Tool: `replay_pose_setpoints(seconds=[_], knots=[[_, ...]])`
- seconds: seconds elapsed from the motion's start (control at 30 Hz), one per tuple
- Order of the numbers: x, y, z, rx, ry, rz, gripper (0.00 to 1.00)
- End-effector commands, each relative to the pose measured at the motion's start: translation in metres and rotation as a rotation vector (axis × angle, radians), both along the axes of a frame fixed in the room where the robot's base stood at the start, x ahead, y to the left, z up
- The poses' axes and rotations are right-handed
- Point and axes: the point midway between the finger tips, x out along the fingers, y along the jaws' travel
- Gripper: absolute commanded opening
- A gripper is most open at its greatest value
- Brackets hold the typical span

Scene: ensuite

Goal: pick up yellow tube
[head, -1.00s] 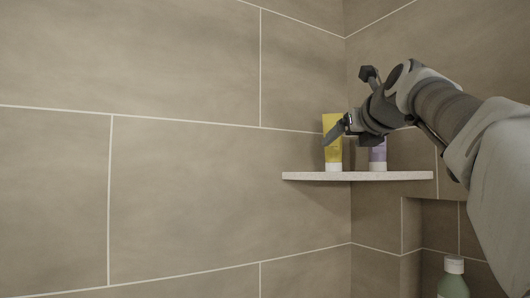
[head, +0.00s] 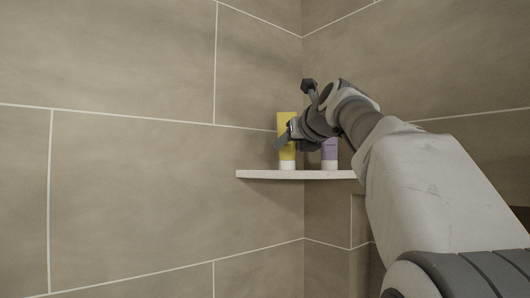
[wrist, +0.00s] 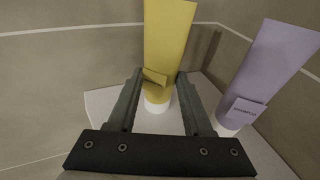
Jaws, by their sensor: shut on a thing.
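The yellow tube (head: 287,119) stands upright on its white cap on the corner shelf (head: 262,174). In the wrist view the yellow tube (wrist: 168,38) rises between and beyond the two fingertips of my gripper (wrist: 160,76). The fingers are shut on the tube just above its cap. The cap appears to rest on the shelf; I see no clear gap beneath it.
A purple tube (head: 329,152) stands on the shelf just right of the yellow one, apart from it; it also shows in the wrist view (wrist: 268,65). Tiled walls (head: 130,150) meet in the corner right behind the shelf. The space left of the shelf is free.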

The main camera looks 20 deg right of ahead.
Motion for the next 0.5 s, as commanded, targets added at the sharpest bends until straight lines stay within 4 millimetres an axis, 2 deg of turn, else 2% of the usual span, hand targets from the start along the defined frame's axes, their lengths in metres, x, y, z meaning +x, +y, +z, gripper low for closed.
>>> replay_pose_setpoints(seconds=[0.5], knots=[[-0.0001,-0.0002,0.0058,0.0,-0.002,0.0,0.0]])
